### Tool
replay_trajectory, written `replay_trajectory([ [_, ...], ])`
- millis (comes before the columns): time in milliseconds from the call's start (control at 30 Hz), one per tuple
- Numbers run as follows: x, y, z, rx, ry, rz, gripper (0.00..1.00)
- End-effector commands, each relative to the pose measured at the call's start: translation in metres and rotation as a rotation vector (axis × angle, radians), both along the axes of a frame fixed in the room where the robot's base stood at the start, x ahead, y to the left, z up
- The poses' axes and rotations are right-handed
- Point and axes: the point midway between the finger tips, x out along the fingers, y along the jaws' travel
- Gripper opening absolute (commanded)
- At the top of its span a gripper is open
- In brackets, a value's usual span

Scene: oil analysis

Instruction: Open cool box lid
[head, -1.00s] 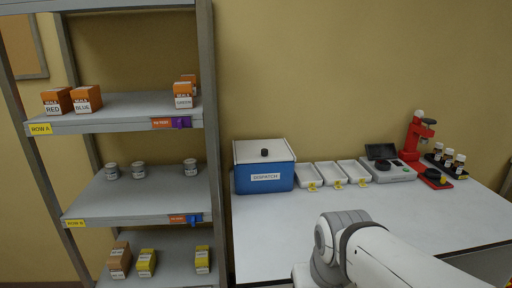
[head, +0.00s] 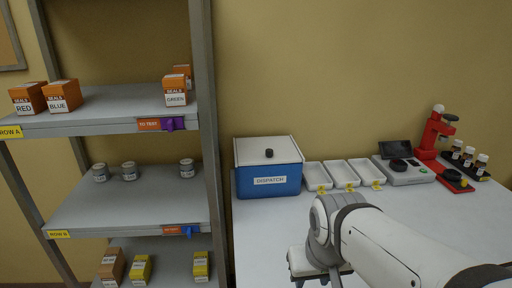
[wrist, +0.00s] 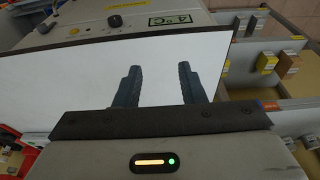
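The cool box (head: 268,180) is blue with a white front label reading "DISPATCH" and stands at the left end of the white table. Its white lid (head: 268,150) is closed and has a small dark knob (head: 269,153) on top. My gripper (wrist: 158,68) shows in the wrist view with its two dark fingers apart and nothing between them. In the head view my arm reaches in from the lower right, and my gripper is low at the bottom edge, in front of and apart from the cool box. The cool box is not recognisable in the wrist view.
A grey shelf rack (head: 207,130) with boxes and tins stands close left of the cool box. White trays (head: 342,173), a grey scale (head: 405,170) and a red device (head: 434,135) are to its right. The table in front is clear. A beige unit marked "4°C" (wrist: 175,20) shows in the wrist view.

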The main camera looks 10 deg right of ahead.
Motion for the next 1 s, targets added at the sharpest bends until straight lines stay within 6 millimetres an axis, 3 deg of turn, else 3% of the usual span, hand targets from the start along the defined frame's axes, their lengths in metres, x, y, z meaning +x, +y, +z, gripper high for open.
replay_trajectory([
  [167, 0.012, -0.002, -0.002, -0.008, -0.029, -0.006, 0.46],
  [267, 0.048, -0.008, -0.005, -0.030, -0.114, -0.009, 0.46],
  [367, 0.108, -0.019, -0.008, -0.061, -0.268, -0.024, 0.46],
  [500, 0.210, -0.033, -0.005, -0.087, -0.543, -0.021, 0.46],
  [700, 0.334, -0.034, 0.002, -0.044, -0.927, 0.051, 0.46],
  [833, 0.385, -0.027, 0.003, 0.019, -1.124, 0.119, 0.46],
  [1000, 0.417, -0.018, 0.003, 0.097, -1.280, 0.187, 0.46],
])
